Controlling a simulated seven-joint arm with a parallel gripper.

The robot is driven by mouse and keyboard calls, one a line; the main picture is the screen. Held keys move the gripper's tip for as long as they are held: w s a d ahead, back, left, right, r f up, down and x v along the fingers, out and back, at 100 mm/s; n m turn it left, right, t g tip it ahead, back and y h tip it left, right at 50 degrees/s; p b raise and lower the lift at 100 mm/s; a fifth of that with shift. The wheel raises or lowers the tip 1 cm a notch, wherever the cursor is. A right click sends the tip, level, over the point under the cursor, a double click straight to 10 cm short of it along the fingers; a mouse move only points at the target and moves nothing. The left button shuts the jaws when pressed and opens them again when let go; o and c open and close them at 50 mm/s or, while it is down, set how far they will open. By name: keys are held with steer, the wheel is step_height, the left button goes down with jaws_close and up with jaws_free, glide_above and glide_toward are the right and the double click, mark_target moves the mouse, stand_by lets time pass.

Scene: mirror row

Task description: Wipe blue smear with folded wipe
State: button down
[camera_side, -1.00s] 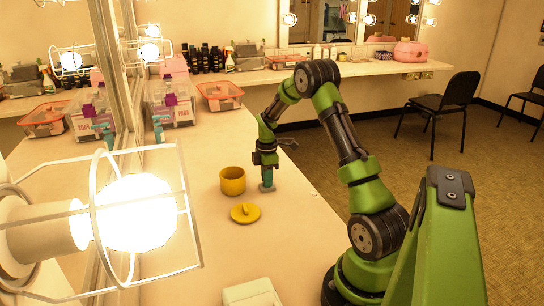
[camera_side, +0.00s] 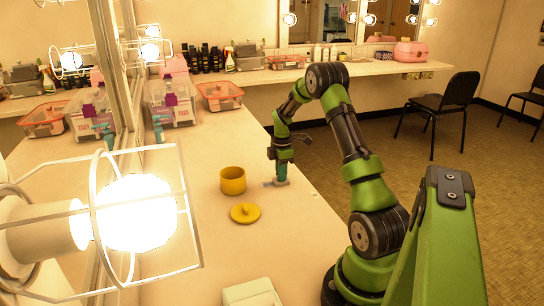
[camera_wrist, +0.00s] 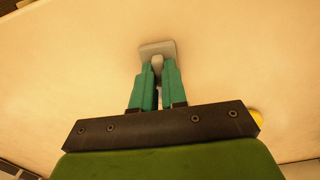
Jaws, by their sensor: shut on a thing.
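My gripper (camera_side: 281,174), with teal fingers, points down at the counter and is shut on the folded wipe (camera_side: 282,183). In the wrist view, my gripper (camera_wrist: 157,68) pinches a raised pale part of the wipe, and its flat grey pad (camera_wrist: 157,46) shows beyond the fingertips. The wipe looks flat on the counter, or very close to it. A faint grey-blue mark, perhaps the smear (camera_side: 267,184), shows just left of the wipe in the side view. Its full extent is hard to tell, and the wrist view shows no clear smear.
A yellow pot (camera_side: 233,181) stands left of my gripper, with a yellow lid (camera_side: 245,213) nearer the camera. A clear bin (camera_side: 172,105) and an orange-rimmed basket (camera_side: 220,97) stand farther back. A caged bulb (camera_side: 135,213) fills the left foreground. The counter (camera_side: 285,235) nearby is bare.

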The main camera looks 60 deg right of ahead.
steer(key=shift+w+a, duration=3.3)
steer(key=shift+a, duration=0.05)
step_height(320, 180, up, 8)
steer(key=shift+d, duration=0.1)
